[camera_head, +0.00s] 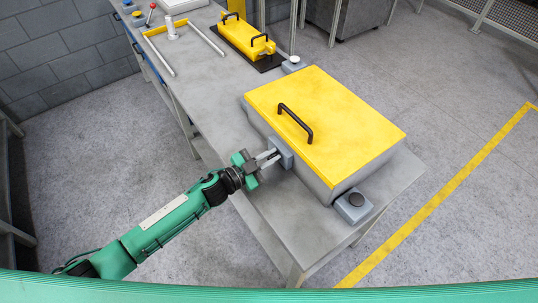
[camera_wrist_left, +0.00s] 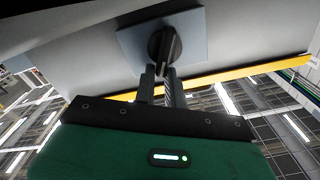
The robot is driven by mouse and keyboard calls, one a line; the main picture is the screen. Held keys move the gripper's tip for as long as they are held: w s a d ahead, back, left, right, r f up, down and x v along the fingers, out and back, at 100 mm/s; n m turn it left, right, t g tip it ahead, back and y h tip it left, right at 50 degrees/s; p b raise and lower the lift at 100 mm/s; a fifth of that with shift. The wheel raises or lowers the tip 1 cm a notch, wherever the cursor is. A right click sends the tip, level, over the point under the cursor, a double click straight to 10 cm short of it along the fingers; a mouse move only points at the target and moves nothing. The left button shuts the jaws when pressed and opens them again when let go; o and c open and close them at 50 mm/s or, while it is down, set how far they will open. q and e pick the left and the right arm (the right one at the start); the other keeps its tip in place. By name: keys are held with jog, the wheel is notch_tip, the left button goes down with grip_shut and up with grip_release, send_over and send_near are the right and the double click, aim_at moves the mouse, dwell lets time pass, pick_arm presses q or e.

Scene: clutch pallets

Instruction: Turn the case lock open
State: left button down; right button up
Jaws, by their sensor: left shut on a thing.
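The case (camera_head: 335,120) is grey with a yellow lid and a black handle (camera_head: 296,122), and its lid is down. The case lock is a grey-blue plate (camera_head: 282,152) on the case's left side; in the left wrist view a dark round knob (camera_wrist_left: 165,45) sits on that plate (camera_wrist_left: 190,38). My left gripper (camera_head: 272,158) reaches the lock from the left, and its fingers (camera_wrist_left: 162,85) are shut on the knob. The fingers hide part of the knob. My right gripper is not in view.
The case stands on a long grey table (camera_head: 265,205). A grey block with a black button (camera_head: 355,205) is at its near corner, another (camera_head: 293,64) behind it. A yellow box (camera_head: 247,38) on a black mat and a yellow-edged frame (camera_head: 165,30) lie farther back.

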pick_arm(q)
jog(key=shift+s+f+m, duration=0.25)
jog(key=shift+f+m, duration=0.45)
jog(key=shift+m, duration=0.3)
jog(key=c, duration=1.5)
grip_release()
jog(key=shift+o, duration=0.2)
jog(key=shift+w+a+r, duration=0.1)
jog(key=shift+r, duration=0.15)
